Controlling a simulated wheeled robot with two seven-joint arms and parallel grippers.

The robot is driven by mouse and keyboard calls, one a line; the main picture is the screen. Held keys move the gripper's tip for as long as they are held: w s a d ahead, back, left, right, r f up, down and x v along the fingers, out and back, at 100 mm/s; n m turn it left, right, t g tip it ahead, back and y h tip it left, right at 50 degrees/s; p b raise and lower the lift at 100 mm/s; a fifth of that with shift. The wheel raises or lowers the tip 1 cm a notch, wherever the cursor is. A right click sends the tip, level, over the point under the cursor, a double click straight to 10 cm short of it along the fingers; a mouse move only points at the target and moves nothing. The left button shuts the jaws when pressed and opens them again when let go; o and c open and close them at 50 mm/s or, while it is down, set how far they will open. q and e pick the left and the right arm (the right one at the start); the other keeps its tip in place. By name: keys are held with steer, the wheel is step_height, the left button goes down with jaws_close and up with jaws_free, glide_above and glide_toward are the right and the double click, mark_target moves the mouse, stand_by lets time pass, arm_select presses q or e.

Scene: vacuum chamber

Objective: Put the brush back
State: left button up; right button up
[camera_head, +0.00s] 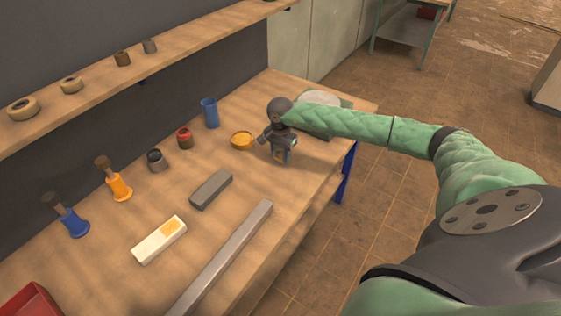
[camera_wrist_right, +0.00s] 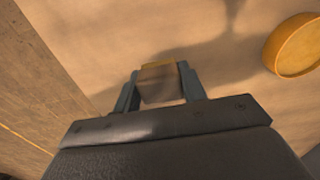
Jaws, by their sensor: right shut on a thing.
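My right gripper (camera_head: 281,158) points down over the far right part of the workbench, beside a shallow yellow dish (camera_head: 242,140). In the right wrist view its two fingers (camera_wrist_right: 161,92) are shut on a small brown piece with a yellow edge, which looks like part of the brush (camera_wrist_right: 160,82). The rest of that piece is hidden by the gripper. On the bench at left stand a blue-based piece (camera_head: 70,222) and an orange-based piece (camera_head: 119,187), each with a brown top. My left gripper is not in view.
The workbench (camera_head: 290,215) also holds a grey block (camera_head: 211,189), a white-and-yellow block (camera_head: 158,240), a long grey bar (camera_head: 225,255), a blue cup (camera_head: 210,112), a red-brown jar (camera_head: 184,138) and a red tray (camera_head: 30,303). A shelf (camera_head: 190,40) with rings overhangs the back.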

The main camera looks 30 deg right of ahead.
mark_target(280, 161)
steer(key=shift+f, duration=0.25)
step_height(280, 161, down, 3)
steer(key=shift+f, duration=0.3)
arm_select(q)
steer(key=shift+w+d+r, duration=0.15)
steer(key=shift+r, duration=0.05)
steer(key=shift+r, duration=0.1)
arm_select(e)
steer(key=o, duration=0.9)
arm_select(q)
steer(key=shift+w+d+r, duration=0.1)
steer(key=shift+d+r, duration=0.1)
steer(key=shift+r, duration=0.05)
